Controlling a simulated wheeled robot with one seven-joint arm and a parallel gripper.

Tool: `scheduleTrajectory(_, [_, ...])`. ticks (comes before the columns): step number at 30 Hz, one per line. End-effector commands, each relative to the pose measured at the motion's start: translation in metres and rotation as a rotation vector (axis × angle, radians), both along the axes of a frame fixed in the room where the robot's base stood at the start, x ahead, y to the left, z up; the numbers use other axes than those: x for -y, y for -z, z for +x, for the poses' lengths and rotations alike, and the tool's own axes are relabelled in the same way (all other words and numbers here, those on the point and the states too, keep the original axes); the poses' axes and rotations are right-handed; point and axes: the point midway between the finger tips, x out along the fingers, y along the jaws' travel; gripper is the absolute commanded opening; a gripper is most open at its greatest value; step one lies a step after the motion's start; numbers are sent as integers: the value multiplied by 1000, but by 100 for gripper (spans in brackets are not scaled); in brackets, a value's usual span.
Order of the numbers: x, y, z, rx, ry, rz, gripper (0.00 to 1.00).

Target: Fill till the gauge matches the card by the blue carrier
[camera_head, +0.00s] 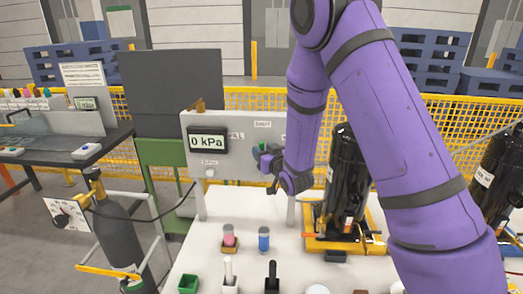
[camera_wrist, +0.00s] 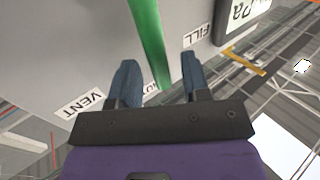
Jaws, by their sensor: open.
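The grey panel (camera_head: 222,172) carries a display (camera_head: 207,141) reading 0 kPa. In the wrist view, a green lever (camera_wrist: 150,40) runs between my fingers, its end by a partly hidden label, between the VENT label (camera_wrist: 85,102) and the FILL label (camera_wrist: 196,36). The SHUT label (camera_head: 262,124) shows in the head view. My gripper (camera_wrist: 160,82) is open, one finger on each side of the lever; I cannot tell whether they touch it. In the head view my gripper (camera_head: 267,158) is at the panel. I cannot make out a blue carrier or its card.
A dark gas cylinder (camera_head: 120,238) stands left of the white table, with a hose to the panel. A black compressor (camera_head: 346,180) sits on a yellow carrier (camera_head: 328,244) at right. A pink-topped vial (camera_head: 228,237), a blue vial (camera_head: 264,239) and a green cup (camera_head: 188,283) stand in front.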

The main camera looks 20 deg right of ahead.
Motion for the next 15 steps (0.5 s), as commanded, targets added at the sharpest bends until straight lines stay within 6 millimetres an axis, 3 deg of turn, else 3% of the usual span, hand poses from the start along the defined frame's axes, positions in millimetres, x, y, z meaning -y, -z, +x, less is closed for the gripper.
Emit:
scheduleTrajectory(6, [-3,0,14,-1,0,0,43])
scheduleTrajectory(15, [-3,0,16,-1,0,0,41])
